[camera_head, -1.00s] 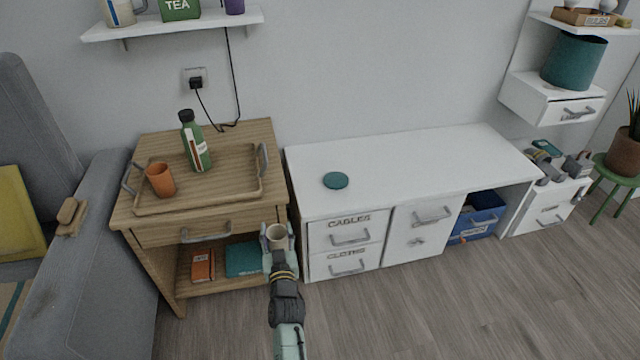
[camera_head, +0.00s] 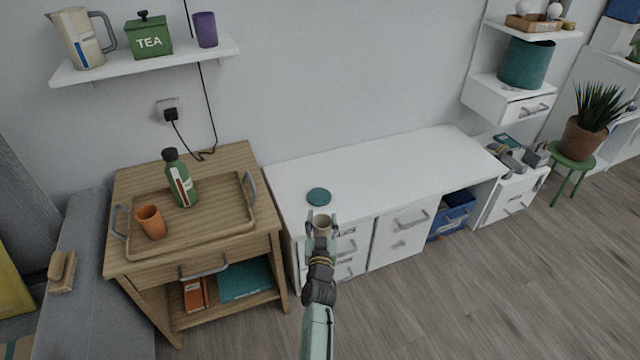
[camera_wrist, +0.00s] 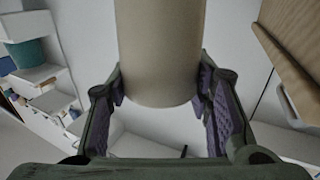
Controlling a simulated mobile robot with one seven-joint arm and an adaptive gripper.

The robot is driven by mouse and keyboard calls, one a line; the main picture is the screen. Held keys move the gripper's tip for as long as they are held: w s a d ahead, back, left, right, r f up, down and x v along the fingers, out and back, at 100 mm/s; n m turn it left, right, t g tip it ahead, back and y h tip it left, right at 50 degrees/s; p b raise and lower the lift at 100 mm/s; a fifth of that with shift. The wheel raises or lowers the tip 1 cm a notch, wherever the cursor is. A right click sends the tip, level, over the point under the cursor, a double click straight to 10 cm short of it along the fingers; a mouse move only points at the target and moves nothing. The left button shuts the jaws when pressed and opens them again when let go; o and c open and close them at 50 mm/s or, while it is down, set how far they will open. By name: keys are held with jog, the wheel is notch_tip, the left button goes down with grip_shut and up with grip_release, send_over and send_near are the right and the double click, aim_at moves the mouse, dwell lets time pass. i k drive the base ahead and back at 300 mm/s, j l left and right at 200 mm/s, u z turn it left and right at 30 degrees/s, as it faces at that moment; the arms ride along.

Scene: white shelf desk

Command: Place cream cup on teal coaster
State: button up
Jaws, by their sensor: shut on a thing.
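The cream cup (camera_head: 323,226) is upright in my gripper (camera_head: 322,222), in front of the white desk's front edge in the head view. In the wrist view the cup (camera_wrist: 160,50) fills the top middle, with the gripper's purple pads (camera_wrist: 160,92) against both its sides. The gripper is shut on the cup. The teal coaster (camera_head: 319,196) is a flat, empty disc near the front left of the white desk top (camera_head: 390,165), just beyond the cup in the head view.
A wooden cart (camera_head: 200,262) stands left of the desk, bearing a tray with an orange cup (camera_head: 150,222) and a green bottle (camera_head: 180,180). The desk top right of the coaster is clear. A wall shelf (camera_head: 150,60) hangs above the cart.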

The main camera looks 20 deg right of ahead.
aim_at(319, 195)
jog(key=i+l, duration=0.2)
jog(key=i, duration=0.2)
jog(key=i+l, duration=0.25)
jog(key=i, duration=0.15)
